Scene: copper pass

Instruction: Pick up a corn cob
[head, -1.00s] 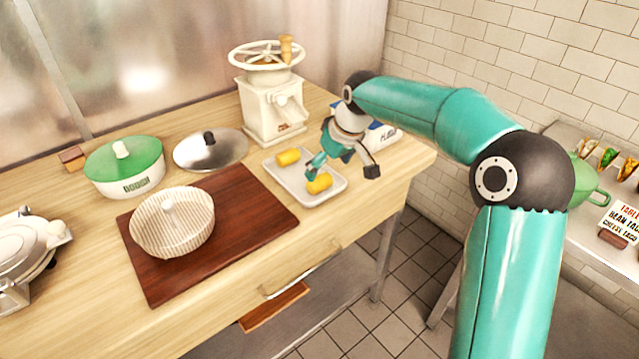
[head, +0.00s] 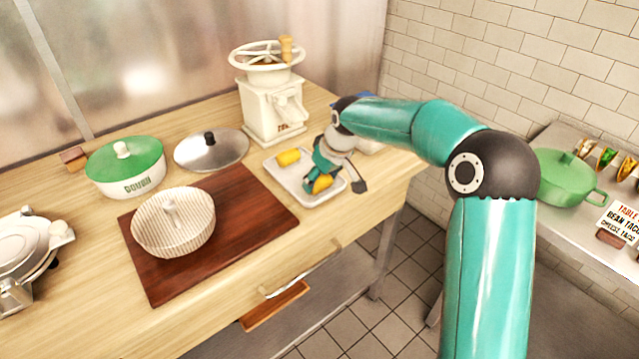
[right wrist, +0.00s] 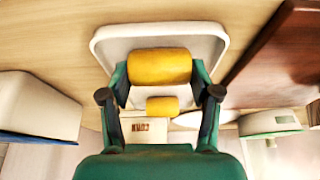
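Two yellow corn cobs lie on a pale tray (head: 334,197) on the wooden table. The rear cob (head: 288,158) is clear of my gripper. The front cob (head: 321,184) is partly hidden by my right gripper (head: 336,184), which is low over the tray. In the right wrist view the front cob (right wrist: 160,67) sits between the two fingertips, one near each end. The fingers stand apart and do not look clamped on it; contact is hard to tell. The rear cob (right wrist: 162,105) shows beyond it. My left gripper is out of view.
A white grinder (head: 275,108) stands behind the tray. A dark board (head: 240,205) with a ribbed pale bowl-like press (head: 172,232) lies to its left, near a metal lid (head: 210,150) and green-lidded pot (head: 125,168). A green pot (head: 566,176) is on the right counter.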

